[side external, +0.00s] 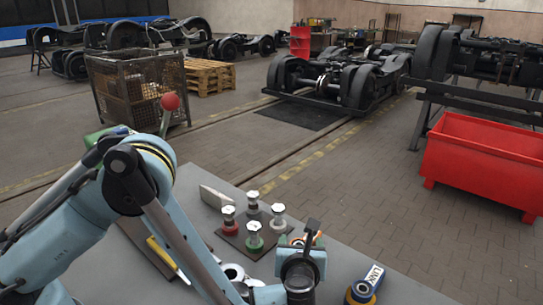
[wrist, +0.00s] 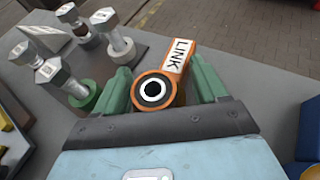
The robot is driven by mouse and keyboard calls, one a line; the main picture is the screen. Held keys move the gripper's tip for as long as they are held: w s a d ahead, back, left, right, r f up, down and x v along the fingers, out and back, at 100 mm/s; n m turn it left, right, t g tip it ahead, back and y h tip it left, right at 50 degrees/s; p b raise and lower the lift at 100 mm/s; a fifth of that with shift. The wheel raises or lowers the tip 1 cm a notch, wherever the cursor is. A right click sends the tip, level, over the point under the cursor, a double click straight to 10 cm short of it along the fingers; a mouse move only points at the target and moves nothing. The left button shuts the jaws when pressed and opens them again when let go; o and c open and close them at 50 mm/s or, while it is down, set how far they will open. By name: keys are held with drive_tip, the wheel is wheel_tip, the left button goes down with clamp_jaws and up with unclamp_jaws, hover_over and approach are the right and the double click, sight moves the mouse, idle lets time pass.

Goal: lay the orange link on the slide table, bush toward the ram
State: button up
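The orange link (wrist: 179,62), marked LINK, lies between the green fingers of my gripper (wrist: 165,82) in the wrist view. Its round end with a black and white bush (wrist: 153,92) is near my palm, and the labelled body points away, up and to the right. I cannot make out the slide table or ram for sure.
A dark plate (side external: 238,238) with several bolt-like pins, with red, green and white collars, stands left of my gripper. A grey wedge (side external: 213,196) is farther back. Pale rings (side external: 233,272) lie near my arm.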

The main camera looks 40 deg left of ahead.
clamp_jaws()
drive_tip(key=shift+r, duration=0.75)
drive_tip(key=r, duration=0.3)
drive_tip(key=shift+s+d, duration=0.2)
drive_tip(key=shift+d, duration=0.05)
drive_tip(key=w+d+r+v, duration=0.1)
drive_tip(key=r+v, duration=0.1)
drive_tip(key=v, duration=1)
drive_tip(key=a+r+m, duration=0.1)
drive_tip(key=a+r, duration=0.3)
drive_tip(key=a, duration=0.7)
drive_tip(key=a+r, duration=0.5)
drive_tip(key=a, duration=0.6)
wheel_tip(320, 180, up, 9)
drive_tip(key=w+m+t+h, duration=0.1)
drive_tip(key=w+m+h, duration=0.1)
drive_tip(key=h, duration=0.1)
drive_tip(key=shift+w+d+t, duration=0.15)
drive_tip(key=shift+w+t, duration=0.1)
drive_tip(key=shift+t, duration=0.15)
